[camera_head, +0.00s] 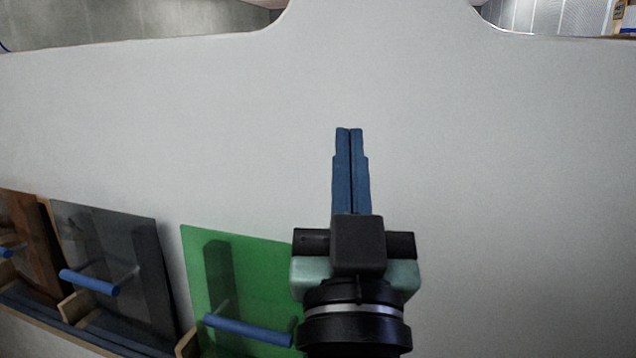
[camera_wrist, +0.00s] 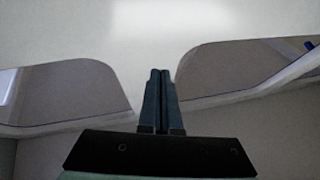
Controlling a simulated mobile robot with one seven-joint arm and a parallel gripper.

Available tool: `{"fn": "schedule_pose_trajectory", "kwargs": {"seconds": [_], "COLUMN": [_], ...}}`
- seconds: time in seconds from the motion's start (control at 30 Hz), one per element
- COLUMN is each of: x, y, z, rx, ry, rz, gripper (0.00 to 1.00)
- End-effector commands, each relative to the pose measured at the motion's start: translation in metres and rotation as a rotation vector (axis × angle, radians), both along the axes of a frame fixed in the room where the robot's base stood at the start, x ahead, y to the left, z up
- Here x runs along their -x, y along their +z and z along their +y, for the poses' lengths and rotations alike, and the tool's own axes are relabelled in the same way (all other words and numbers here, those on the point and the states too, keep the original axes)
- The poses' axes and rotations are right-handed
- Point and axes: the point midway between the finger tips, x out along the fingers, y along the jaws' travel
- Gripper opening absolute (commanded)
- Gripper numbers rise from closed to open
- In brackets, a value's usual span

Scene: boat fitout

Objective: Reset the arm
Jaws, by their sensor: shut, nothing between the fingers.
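My gripper (camera_head: 349,130) is in the middle of the head view, in front of a large pale wall panel (camera_head: 480,150). Its two blue fingers lie side by side, shut, with nothing between them. In the wrist view the shut fingers (camera_wrist: 160,72) point up the picture towards a pale surface. I cannot tell how far the fingertips are from the panel.
At the lower left a rack (camera_head: 70,328) holds a green panel (camera_head: 265,275), a dark grey panel (camera_head: 140,250) and a brown panel (camera_head: 25,225), each with a blue bar handle. The green panel is close beside my wrist in the picture. The wall right of my gripper is bare.

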Motion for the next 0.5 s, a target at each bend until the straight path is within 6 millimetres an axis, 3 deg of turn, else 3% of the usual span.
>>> {"fn": "schedule_pose_trajectory", "kwargs": {"seconds": [0.03, 0.1, 0.23, 0.5], "x": [0.017, 0.041, 0.090, 0.083], "y": [0.032, 0.067, 0.122, 0.196], "z": [0.008, 0.016, 0.029, 0.028], "rx": [0.008, 0.019, 0.031, 0.031], "ry": [0.008, 0.016, 0.028, 0.026], "rz": [-0.069, -0.146, -0.285, -0.264], "gripper": [0.00, 0.00, 0.00, 0.00]}}
